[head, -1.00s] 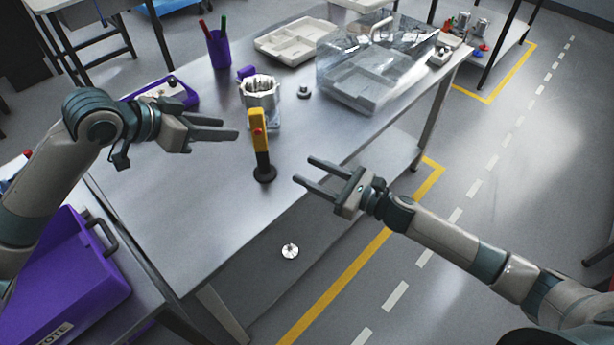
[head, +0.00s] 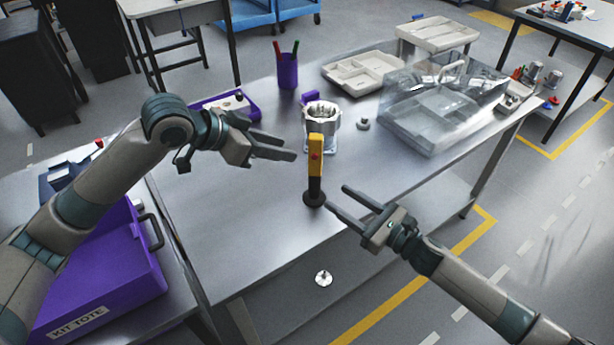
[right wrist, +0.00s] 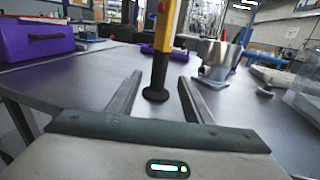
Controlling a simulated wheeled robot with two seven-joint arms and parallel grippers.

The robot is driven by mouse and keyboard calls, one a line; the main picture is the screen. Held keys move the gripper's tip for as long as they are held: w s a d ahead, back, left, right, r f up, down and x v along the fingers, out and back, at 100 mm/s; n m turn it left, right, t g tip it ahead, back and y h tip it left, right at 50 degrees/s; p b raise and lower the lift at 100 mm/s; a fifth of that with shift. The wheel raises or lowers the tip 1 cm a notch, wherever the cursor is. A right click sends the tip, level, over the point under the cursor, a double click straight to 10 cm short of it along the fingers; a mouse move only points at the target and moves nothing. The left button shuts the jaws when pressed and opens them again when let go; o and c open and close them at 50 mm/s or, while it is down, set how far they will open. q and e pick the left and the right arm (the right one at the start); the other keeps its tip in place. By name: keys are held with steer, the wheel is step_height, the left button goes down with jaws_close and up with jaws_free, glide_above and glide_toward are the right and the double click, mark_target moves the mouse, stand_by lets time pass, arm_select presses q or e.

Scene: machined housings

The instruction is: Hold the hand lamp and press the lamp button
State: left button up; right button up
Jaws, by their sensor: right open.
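The yellow hand lamp (head: 315,160) stands upright on the metal table, with a black lower grip, a round black base and a red button (head: 315,156) on its yellow part. In the right wrist view the lamp (right wrist: 162,45) rises beyond and between the fingertips, its top cut off by the frame. My right gripper (head: 344,201) is open and empty, to the right of the lamp's lower part and apart from it. My left gripper (head: 294,147) is to the left of the lamp, pointing towards its yellow part; its fingers look apart and empty.
A machined housing (head: 321,135) stands just behind the lamp. A clear case (head: 440,115), a white tray (head: 362,72), a purple pen cup (head: 288,72) and a small grey part (head: 363,123) stand further back. A purple kit tote (head: 105,275) is at the left. The table front is clear.

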mark_target(314, 198)
steer(key=x, duration=1.4)
steer(key=shift+c, duration=0.3)
steer(key=c, duration=1)
arm_select(q)
jaws_close()
arm_select(e)
jaws_close()
steer(key=shift+d, duration=0.1)
